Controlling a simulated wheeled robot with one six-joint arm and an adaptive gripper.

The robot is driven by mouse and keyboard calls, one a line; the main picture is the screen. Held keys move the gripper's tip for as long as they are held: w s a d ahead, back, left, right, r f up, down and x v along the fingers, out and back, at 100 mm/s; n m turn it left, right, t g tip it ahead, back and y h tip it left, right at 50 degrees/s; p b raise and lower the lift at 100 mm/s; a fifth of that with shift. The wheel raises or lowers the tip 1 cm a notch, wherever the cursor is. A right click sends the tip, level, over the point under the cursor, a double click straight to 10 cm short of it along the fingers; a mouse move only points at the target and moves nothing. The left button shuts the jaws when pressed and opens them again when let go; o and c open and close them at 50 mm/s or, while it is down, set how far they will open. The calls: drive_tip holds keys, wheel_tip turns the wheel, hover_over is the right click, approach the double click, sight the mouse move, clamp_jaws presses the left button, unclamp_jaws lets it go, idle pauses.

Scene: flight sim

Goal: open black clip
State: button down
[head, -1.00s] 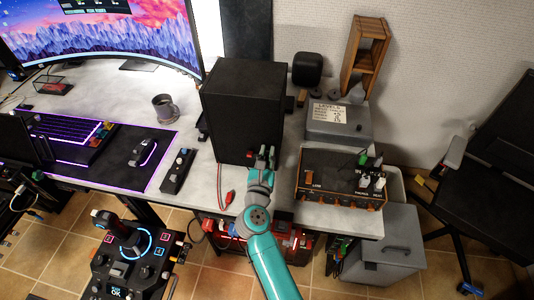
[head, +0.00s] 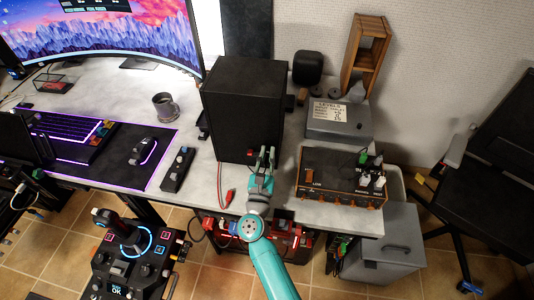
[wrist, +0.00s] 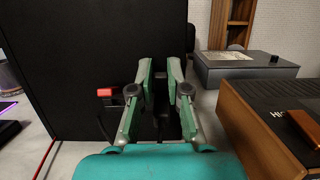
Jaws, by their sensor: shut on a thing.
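My gripper (head: 266,153) is at the lower right of the black box's front face, with its fingers pointing at it. In the wrist view, the green fingers (wrist: 160,72) are close together around a dark, narrow thing, the black clip (wrist: 161,103). It is hard to make out against the black box, and its jaws are hidden. A red clip (wrist: 107,92) sits on the box face just left of the fingers. It also shows in the head view (head: 250,153).
The black box (head: 243,105) stands on the grey desk. An orange-trimmed control box (head: 340,166) is close on the right, with a grey box (head: 338,128) behind. Another red clip (head: 228,198) with a cable hangs near the desk's front edge.

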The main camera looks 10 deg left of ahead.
drive_tip(key=shift+s+f+t, duration=0.1)
drive_tip(key=shift+f+t, duration=0.15)
drive_tip(key=shift+t, duration=0.55)
drive_tip(key=c, duration=1.1)
unclamp_jaws()
drive_tip(key=shift+s, duration=0.15)
drive_tip(key=v, duration=1.1)
drive_tip(key=shift+s+f, duration=0.25)
drive_tip(key=shift+s, duration=0.1)
